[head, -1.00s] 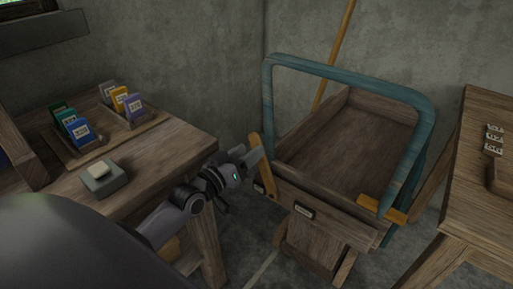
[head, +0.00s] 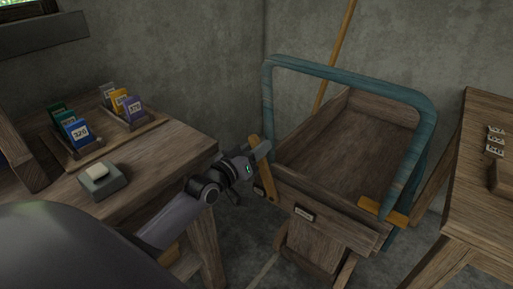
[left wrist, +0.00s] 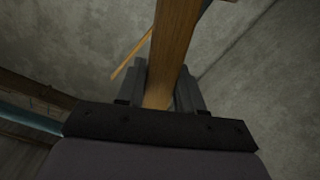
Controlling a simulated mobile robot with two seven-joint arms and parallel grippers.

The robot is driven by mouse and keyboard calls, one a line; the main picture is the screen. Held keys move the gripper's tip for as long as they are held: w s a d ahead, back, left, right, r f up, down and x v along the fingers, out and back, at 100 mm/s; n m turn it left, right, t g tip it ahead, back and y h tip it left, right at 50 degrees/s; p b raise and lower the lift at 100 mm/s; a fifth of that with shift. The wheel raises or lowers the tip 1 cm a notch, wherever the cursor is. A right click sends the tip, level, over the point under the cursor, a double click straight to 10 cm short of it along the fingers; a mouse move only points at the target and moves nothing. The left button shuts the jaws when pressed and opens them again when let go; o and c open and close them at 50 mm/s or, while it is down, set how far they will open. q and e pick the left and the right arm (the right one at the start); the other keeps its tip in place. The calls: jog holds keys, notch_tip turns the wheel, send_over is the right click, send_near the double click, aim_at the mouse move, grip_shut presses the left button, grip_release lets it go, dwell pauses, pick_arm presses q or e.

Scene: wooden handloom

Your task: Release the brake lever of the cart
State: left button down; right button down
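The cart (head: 345,213) is a wooden box with a teal hoop handle (head: 345,73), standing between two tables. The brake lever (head: 268,184), an ochre wooden bar, stands steeply tilted at the cart's near left corner. My left gripper (head: 262,150) is at its upper part. In the left wrist view the lever (left wrist: 168,60) runs between the two fingers, which lie close along both sides and look shut on it. The fingers partly hide the lever in the head view. My right gripper is not in view.
The left table (head: 175,150) holds a tray of coloured cards (head: 75,130) and a grey block with a pale top (head: 100,178). The right table (head: 485,215) stands close to the cart. An ochre piece (head: 383,210) sits at the cart's right corner. A pole (head: 335,55) leans behind.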

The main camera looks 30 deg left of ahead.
pick_arm(q)
jog(key=shift+d+r, duration=0.1)
jog(key=shift+d+r+m+p, duration=0.3)
jog(key=shift+d+m+p, duration=0.1)
jog(key=shift+p, duration=0.4)
jog(key=d+m+p, duration=0.1)
jog(key=d+p, duration=0.1)
jog(key=d+r+m+p, duration=0.1)
jog(key=d+p, duration=0.1)
jog(key=shift+s+m, duration=0.2)
jog(key=shift+m, duration=0.2)
jog(key=d+f+m+p, duration=0.1)
jog(key=d+m+p, duration=0.1)
jog(key=d+m, duration=0.3)
jog(key=shift+s+d+f, duration=0.3)
jog(key=shift+d+f, duration=0.1)
jog(key=shift+d, duration=0.75)
jog(key=shift+d+m, duration=0.1)
jog(key=shift+m, duration=0.2)
jog(key=c, duration=0.8)
grip_release()
